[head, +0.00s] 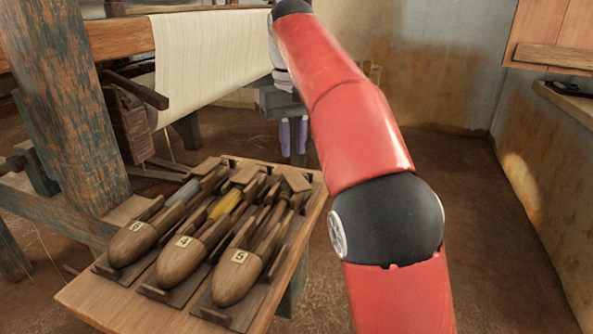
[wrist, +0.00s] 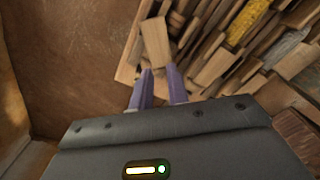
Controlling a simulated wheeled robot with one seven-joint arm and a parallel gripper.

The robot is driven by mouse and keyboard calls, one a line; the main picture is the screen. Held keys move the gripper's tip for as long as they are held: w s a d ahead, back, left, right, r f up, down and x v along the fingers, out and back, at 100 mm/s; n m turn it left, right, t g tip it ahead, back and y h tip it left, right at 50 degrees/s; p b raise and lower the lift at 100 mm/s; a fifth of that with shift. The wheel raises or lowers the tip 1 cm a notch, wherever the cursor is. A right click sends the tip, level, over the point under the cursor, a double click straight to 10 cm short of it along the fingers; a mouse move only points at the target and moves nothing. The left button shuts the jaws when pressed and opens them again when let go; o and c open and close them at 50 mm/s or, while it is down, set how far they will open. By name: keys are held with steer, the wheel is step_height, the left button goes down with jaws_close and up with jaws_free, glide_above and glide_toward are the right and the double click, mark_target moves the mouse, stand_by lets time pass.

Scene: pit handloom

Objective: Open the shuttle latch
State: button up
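Three wooden shuttles lie side by side on a wooden stand (head: 91,299). One at left has a hard-to-read number (head: 131,243), the middle is marked 4 (head: 180,262), the right is marked 5 (head: 238,277). A flat wooden block, perhaps the latch, sits at the far end of shuttle 5 (head: 297,181); it shows just beyond my fingertips in the wrist view (wrist: 156,42). My gripper (head: 293,136) has two purple fingers, apart and empty, pointing down behind the stand's far edge. The fingers also show in the wrist view (wrist: 159,72). I cannot tell whether they touch the block.
A yellow bobbin (head: 226,204) and a grey one (head: 183,192) lie in the middle and left shuttles. A loom post (head: 62,110) and cream cloth (head: 210,60) stand behind at left. Bare floor lies to the right, up to a wall with a shelf (head: 570,100).

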mark_target(294, 176)
step_height(294, 176, down, 6)
steer(key=b, duration=0.2)
steer(key=shift+f+b, duration=0.2)
steer(key=shift+b, duration=0.1)
steer(key=shift+c, duration=0.3)
jaws_close()
